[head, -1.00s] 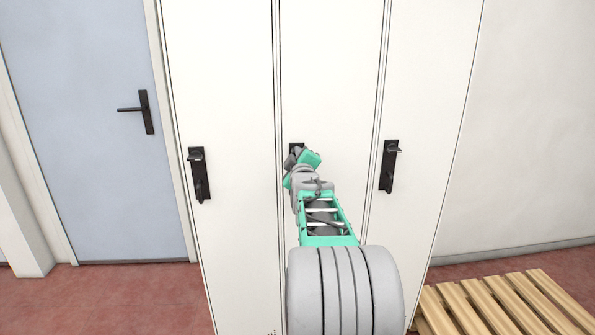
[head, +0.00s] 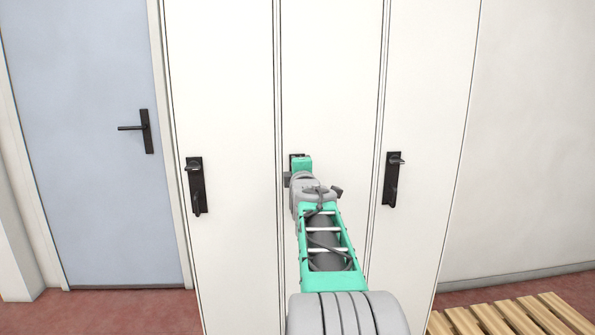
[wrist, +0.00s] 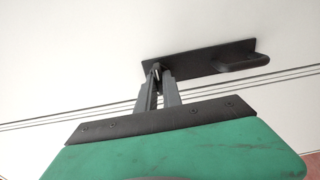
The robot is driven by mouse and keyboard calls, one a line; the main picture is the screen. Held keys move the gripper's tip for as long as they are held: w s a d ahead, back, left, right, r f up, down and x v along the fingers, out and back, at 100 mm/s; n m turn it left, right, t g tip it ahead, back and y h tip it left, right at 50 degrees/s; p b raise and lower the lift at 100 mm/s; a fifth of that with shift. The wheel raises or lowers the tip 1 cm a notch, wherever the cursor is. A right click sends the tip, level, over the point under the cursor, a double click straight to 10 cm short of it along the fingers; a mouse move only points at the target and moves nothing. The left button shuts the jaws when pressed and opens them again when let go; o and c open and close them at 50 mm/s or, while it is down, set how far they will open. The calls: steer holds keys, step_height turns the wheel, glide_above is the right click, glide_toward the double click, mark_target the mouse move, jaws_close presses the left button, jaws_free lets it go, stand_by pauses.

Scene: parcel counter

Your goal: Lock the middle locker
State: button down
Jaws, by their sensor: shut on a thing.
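The middle locker (head: 330,95) is a tall white door, closed, between two like it. Its black lock plate (wrist: 205,60) shows in the wrist view with a dark handle (wrist: 236,62) at the right end. My gripper (wrist: 158,82) is at the plate's left end. Its two grey fingers are shut on a small lock knob (wrist: 156,68), mostly hidden between the fingertips. I cannot tell which way the knob is turned. In the head view my green and grey wrist covers most of the plate, and only its upper edge (head: 296,156) shows.
A blue door (head: 80,150) with a black lever stands at the left. A wooden pallet (head: 510,318) lies on the floor at the lower right.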

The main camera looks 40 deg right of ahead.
stand_by(0.3)
steer(key=c, duration=1.5)
jaws_free()
steer(key=v, duration=0.7)
steer(key=shift+s+a, duration=0.2)
steer(key=shift+s, duration=0.1)
